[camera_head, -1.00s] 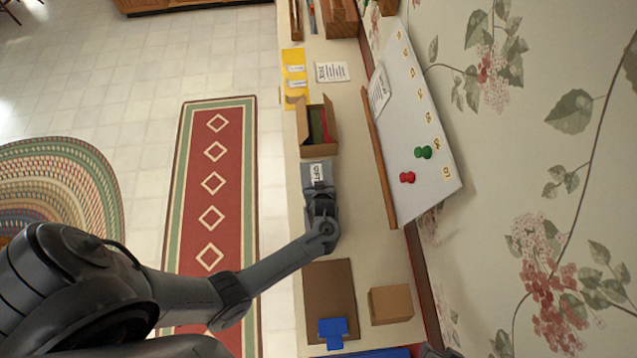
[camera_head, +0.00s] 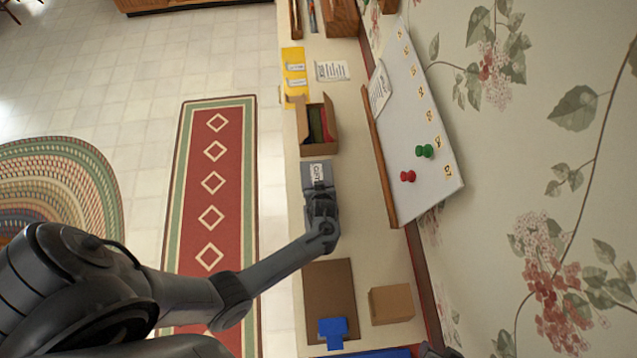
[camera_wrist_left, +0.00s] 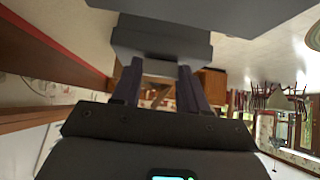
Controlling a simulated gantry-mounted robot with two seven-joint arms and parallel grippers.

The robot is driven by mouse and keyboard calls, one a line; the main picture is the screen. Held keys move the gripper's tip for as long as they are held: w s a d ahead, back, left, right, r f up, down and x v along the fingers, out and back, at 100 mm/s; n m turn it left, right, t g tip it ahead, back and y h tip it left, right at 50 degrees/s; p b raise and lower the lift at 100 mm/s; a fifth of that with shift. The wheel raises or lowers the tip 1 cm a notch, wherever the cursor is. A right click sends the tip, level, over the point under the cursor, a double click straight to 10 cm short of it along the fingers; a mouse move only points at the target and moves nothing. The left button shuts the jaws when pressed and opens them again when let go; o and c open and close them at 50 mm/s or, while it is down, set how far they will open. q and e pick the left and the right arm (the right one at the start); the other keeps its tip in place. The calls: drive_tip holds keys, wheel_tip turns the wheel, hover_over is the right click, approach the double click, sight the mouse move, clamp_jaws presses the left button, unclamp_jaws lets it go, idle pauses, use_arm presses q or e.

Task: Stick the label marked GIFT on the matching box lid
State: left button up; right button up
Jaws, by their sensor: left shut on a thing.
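A white label marked GIFT (camera_head: 317,172) shows in the head view on top of a grey block (camera_head: 306,181) on the long narrow surface. My left gripper (camera_head: 321,190) comes at the block from its near side, and its front end overlaps the block there. In the left wrist view, the two fingers (camera_wrist_left: 160,85) meet a grey block (camera_wrist_left: 160,45), with a gap between them. A larger grey shape (camera_wrist_left: 210,10) shows at the top edge. The label does not show in that view, and the exact grip is hidden.
A yellow sheet with white labels (camera_head: 289,64) and an open cardboard box (camera_head: 301,124) lie farther along. A brown board (camera_head: 328,280) with a blue piece (camera_head: 333,328) and a small box (camera_head: 390,304) are nearer. A whiteboard (camera_head: 405,120) leans along the wall side.

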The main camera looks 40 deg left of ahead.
idle(0.3)
use_arm(q)
drive_tip(key=o, duration=1.6)
drive_tip(key=p+v, duration=0.6)
drive_tip(key=v, duration=0.1)
drive_tip(key=shift+p, duration=0.3)
drive_tip(key=shift+d+f, duration=0.1)
drive_tip(key=shift+d, duration=0.05)
